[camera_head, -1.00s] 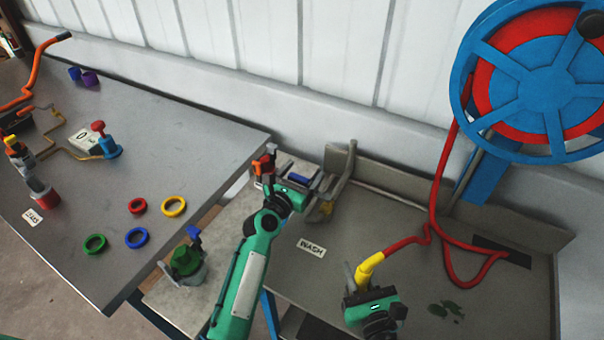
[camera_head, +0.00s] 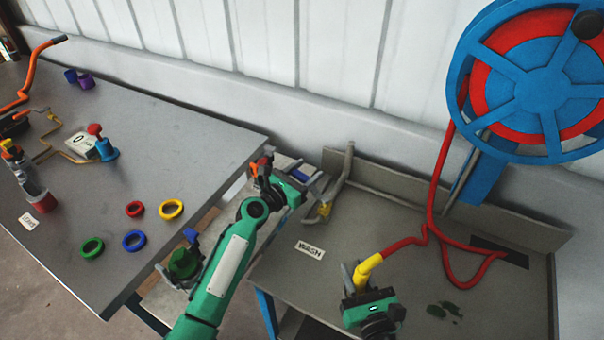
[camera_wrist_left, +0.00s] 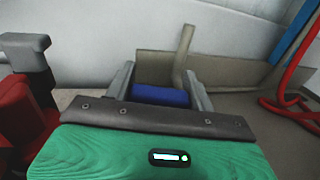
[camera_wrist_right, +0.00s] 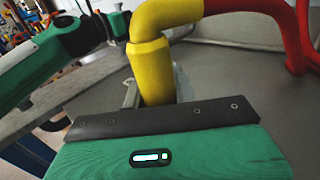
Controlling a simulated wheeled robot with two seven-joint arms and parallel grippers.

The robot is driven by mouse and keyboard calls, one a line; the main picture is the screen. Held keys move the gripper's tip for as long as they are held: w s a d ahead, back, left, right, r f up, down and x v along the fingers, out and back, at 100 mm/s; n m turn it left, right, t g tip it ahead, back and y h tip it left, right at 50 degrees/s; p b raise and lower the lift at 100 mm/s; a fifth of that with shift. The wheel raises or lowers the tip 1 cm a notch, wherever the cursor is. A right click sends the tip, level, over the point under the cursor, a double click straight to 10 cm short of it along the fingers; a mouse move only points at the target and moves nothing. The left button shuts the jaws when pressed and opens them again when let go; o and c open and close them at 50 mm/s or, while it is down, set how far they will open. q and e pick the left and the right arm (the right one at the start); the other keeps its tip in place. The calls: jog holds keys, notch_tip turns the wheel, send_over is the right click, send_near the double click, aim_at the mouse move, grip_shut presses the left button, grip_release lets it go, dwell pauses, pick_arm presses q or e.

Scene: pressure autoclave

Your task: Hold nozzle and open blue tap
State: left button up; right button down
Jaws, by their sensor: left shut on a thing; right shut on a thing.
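The blue tap (camera_head: 299,176) is on the narrow bench between the two tables. My left gripper (camera_head: 308,184) is at it. In the left wrist view the blue tap handle (camera_wrist_left: 160,96) lies crosswise between the two grey fingers, which are shut on it. The yellow nozzle (camera_head: 368,265) is at the end of the red hose (camera_head: 405,243). My right gripper (camera_head: 355,277) is shut on it over the wash table. In the right wrist view the nozzle (camera_wrist_right: 152,72) stands upright in the fingers and bends right into the hose; the fingertips are mostly hidden.
A bent grey pipe (camera_head: 341,178) rises beside the tap. A red tap (camera_head: 263,166) and a green fitting (camera_head: 183,262) are close to my left arm. The hose reel (camera_head: 540,90) stands at the right. The wash table (camera_head: 300,275) is mostly clear.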

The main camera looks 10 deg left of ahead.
pick_arm(q)
jog(key=shift+d, duration=0.1)
dwell(0.3)
jog(key=o, duration=1.4)
notch_tip(320, 180, up, 10)
